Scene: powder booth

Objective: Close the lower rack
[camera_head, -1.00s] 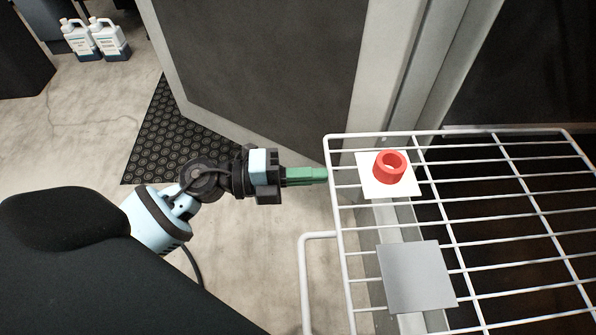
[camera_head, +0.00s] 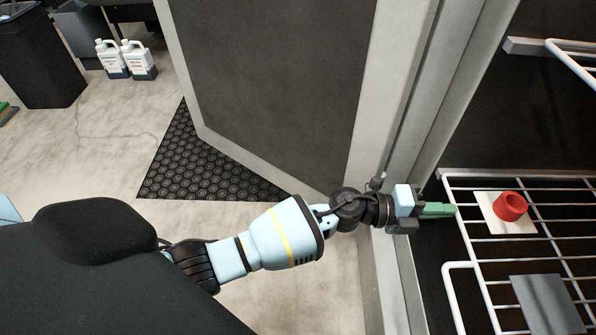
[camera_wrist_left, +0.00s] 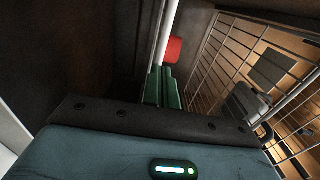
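The lower rack (camera_head: 468,238) is a white wire shelf at the right of the head view, partly inside the dark booth opening, with a looped handle (camera_head: 450,300) at its near side. A red ring (camera_head: 511,207) on a white card (camera_head: 492,226) and a grey plate (camera_head: 548,303) lie on it. My left gripper (camera_head: 452,210) has green fingers that look pressed together; their tips are at the rack's left edge bar, seemingly touching it. In the left wrist view, the fingers (camera_wrist_left: 163,84) point at a white bar and the red ring (camera_wrist_left: 174,50). My right gripper is not seen.
An upper wire rack (camera_head: 573,64) shows at the top right. A pale door frame (camera_head: 395,120) and a dark panel (camera_head: 280,80) stand behind my left arm. White jugs (camera_head: 125,60), a bin (camera_head: 40,60) and a black mat (camera_head: 205,170) are on the floor at left.

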